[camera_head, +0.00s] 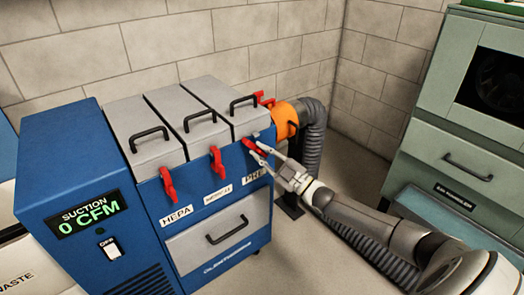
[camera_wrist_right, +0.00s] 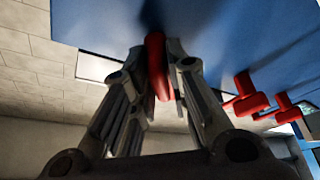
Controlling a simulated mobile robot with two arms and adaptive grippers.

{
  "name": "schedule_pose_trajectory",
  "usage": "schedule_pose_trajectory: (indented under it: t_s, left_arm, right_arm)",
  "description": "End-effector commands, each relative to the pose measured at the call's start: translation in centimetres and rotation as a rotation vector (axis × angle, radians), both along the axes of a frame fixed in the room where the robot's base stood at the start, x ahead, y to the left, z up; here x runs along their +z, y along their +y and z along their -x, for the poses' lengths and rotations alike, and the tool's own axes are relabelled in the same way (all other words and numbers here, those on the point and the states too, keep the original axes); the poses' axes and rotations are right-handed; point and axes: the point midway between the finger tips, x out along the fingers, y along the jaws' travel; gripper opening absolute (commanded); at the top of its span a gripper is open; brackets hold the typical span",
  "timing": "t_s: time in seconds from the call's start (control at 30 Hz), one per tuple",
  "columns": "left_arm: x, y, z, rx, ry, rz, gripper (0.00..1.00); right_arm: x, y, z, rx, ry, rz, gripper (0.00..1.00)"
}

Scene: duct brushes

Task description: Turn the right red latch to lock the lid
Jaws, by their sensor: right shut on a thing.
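The right red latch (camera_head: 254,147) is on the front of the blue machine (camera_head: 165,215), under the right grey lid (camera_head: 226,100). My right gripper (camera_head: 268,154) is shut on this latch. In the right wrist view, the latch (camera_wrist_right: 157,65) stands between the two fingers (camera_wrist_right: 160,75) against the blue front. In the head view the fingers partly cover the latch, and it looks tilted. Two other red latches, the left one (camera_head: 168,185) and the middle one (camera_head: 217,163), hang downward below their lids. My left gripper is not in view.
An orange collar (camera_head: 285,120) and a grey hose (camera_head: 314,135) are close behind my right gripper. A grey drawer (camera_head: 220,238) is below the latches. A green cabinet (camera_head: 455,150) stands at the right. Open floor lies in front of the machine.

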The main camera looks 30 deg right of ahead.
Motion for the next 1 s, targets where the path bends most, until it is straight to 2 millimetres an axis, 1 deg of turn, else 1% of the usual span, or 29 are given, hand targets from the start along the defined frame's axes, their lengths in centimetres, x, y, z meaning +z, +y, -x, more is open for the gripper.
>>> schedule_pose_trajectory:
  t_s: [0.03, 0.3, 0.4, 0.7, 0.8, 1.0]
  left_arm:
    - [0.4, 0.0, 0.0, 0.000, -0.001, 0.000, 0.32]
    - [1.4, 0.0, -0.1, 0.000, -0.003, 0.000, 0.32]
    - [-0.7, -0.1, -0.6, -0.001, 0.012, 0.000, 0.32]
    - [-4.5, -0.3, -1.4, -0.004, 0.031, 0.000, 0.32]
    - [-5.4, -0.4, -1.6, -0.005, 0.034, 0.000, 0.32]
    - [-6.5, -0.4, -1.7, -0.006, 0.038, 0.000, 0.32]
  right_arm:
    - [0.0, 0.1, 0.0, -0.001, 0.007, -0.049, 0.00]
    - [0.0, 0.0, 0.0, -0.001, 0.027, -0.304, 0.00]
    - [0.1, -0.1, 0.1, -0.002, 0.033, -0.390, 0.00]
    - [0.1, -0.2, 0.0, -0.002, 0.050, -0.603, 0.00]
    - [0.0, -0.2, 0.0, -0.002, 0.055, -0.650, 0.00]
    - [0.0, -0.3, 0.0, -0.002, 0.059, -0.708, 0.00]
